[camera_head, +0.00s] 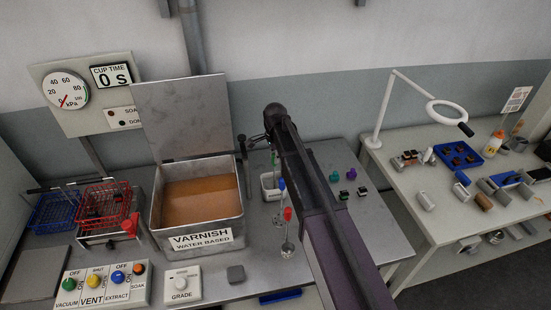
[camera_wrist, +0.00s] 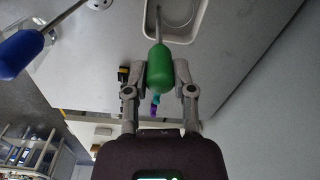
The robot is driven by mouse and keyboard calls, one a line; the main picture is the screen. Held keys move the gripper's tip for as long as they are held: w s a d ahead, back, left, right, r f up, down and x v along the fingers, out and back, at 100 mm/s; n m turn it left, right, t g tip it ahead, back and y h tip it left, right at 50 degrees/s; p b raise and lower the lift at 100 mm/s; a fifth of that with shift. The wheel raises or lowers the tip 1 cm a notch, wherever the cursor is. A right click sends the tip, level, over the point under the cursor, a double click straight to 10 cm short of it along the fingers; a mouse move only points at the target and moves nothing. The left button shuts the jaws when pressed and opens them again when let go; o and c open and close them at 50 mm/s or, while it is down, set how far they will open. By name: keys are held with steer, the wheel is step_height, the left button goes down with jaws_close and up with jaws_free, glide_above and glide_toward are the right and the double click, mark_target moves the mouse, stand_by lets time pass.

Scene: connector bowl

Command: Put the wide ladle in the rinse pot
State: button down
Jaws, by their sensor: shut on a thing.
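My gripper (camera_wrist: 160,70) is shut on the green handle (camera_wrist: 160,68) of a ladle, with one finger on each side. The ladle's thin shaft runs from the handle toward a white open pot (camera_wrist: 148,25), likely the rinse pot; its bowl end cannot be made out. In the head view my gripper (camera_head: 258,138) is above and behind the white pot (camera_head: 266,190), with the green handle (camera_head: 275,158) just over it. No label shows which ladle is wide.
The open varnish tank (camera_head: 190,242) stands left of the pot, its lid raised behind. A red basket (camera_head: 104,203) and control boxes (camera_head: 181,284) lie farther left and in front. Small green and purple pieces (camera_head: 351,174) sit right of my arm.

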steer(key=shift+f, duration=0.15)
steer(key=shift+c, duration=2.3)
jaws_free()
step_height(320, 180, up, 12)
steer(key=p, duration=1.2)
steer(key=shift+s, duration=0.1)
steer(key=shift+d, duration=0.1)
